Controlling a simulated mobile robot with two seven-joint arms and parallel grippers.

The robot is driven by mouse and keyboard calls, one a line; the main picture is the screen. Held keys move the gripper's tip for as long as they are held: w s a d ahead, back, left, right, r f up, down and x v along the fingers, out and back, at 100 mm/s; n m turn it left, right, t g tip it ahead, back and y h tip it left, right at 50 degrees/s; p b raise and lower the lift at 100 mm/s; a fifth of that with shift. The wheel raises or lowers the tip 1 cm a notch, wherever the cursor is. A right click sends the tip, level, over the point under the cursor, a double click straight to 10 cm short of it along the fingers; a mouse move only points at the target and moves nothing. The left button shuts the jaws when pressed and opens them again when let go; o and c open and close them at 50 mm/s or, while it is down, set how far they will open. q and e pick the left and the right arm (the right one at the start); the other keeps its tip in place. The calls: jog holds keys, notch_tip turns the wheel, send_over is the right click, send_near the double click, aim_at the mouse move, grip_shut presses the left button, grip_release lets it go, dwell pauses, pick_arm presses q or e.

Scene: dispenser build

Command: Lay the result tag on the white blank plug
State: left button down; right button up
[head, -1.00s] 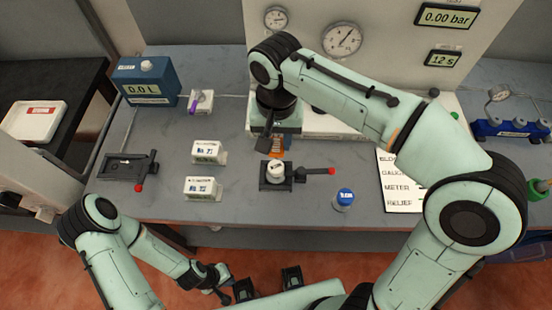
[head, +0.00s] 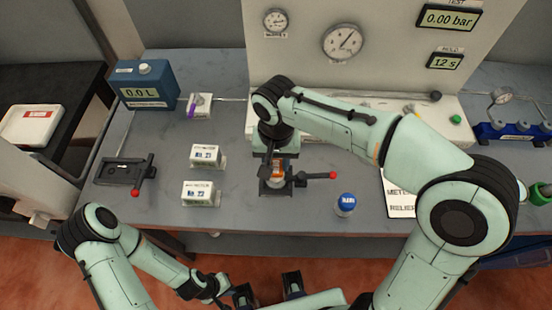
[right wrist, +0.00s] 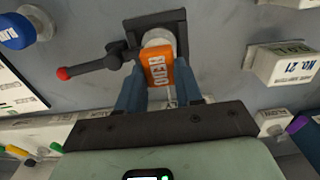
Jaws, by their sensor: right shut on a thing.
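The orange result tag (right wrist: 160,68), printed REDO, is held between the fingers of my right gripper (right wrist: 159,90), which is shut on it. The white blank plug (right wrist: 157,37) is upright in a dark clamp (right wrist: 116,22) with a red-tipped lever. In the right wrist view the tag overlaps the plug's near part; I cannot tell whether they touch. In the head view the tag (head: 277,168) and right gripper (head: 275,160) are over the clamp (head: 273,190), and the plug is mostly hidden. My left gripper (head: 222,290) is low at the front, away from the bench; its jaws are unclear.
A blue-capped item (head: 345,204) stands right of the clamp lever. White labelled blocks (head: 205,155) (head: 198,193) stand to the left. A second dark clamp (head: 123,172) is further left, and a gauge panel (head: 390,65) rises behind. The bench between blocks and clamp is clear.

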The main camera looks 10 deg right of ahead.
aim_at(276, 165)
jog(key=o, duration=1)
jog(key=shift+f, duration=0.1)
jog(key=shift+r, duration=0.4)
pick_arm(q)
jog(key=r+p, duration=0.1)
jog(key=w+r, duration=0.1)
jog(key=r+p, duration=0.1)
jog(key=shift+w+p, duration=0.25)
jog(key=shift+p, duration=0.05)
pick_arm(e)
notch_tip(276, 165, up, 12)
jog(key=shift+f, duration=0.2)
